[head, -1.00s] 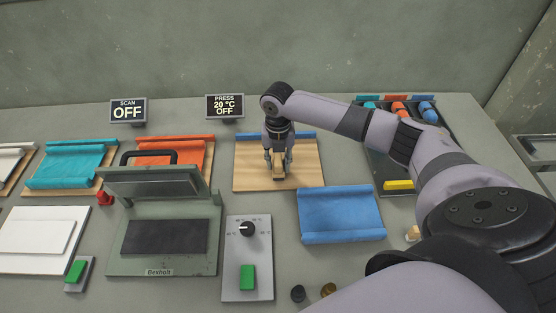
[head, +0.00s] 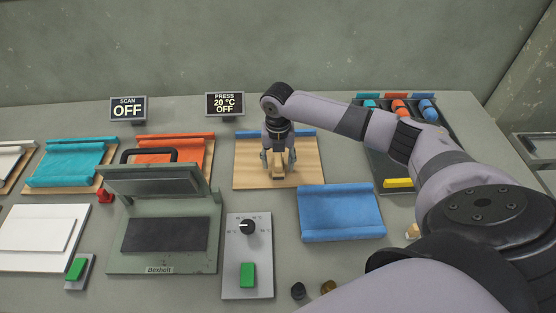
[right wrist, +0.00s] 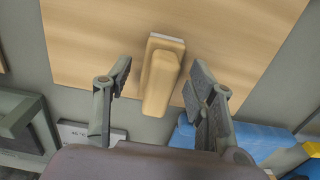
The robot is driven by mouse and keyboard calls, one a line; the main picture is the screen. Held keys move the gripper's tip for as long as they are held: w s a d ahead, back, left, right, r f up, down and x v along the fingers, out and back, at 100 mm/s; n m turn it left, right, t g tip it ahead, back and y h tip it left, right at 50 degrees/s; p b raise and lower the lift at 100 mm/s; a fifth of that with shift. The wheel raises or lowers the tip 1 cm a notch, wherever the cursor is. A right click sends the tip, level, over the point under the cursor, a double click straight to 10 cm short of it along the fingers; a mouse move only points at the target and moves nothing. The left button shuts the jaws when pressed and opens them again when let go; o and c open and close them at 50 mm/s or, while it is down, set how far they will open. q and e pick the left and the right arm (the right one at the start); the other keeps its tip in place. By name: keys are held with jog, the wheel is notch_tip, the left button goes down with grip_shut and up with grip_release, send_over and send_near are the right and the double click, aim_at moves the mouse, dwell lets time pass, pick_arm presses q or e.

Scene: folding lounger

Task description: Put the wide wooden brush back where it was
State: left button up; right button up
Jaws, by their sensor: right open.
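The wide wooden brush (right wrist: 160,75) lies on the bare wooden board (right wrist: 90,45) in the right wrist view, a pale block with a light strip along its far edge. In the head view the brush (head: 278,172) shows partly below my right gripper (head: 278,160). My right gripper (right wrist: 160,90) is open, with one finger on each side of the brush and visible gaps between fingers and wood. The board (head: 306,172) also shows in the head view, with a blue roll along its back edge. My left gripper is not in view.
A blue cloth piece (head: 340,213) lies right of and in front of the board. A dark tray (head: 377,163) with coloured rolls and a yellow block (head: 398,183) stands to the right. The press (head: 165,235) and a knob panel (head: 247,265) stand to the left and front.

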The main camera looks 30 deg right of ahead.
aim_at(278, 157)
notch_tip(278, 157, up, 12)
jog(key=b, duration=0.2)
jog(key=shift+r, duration=0.15)
dwell(0.6)
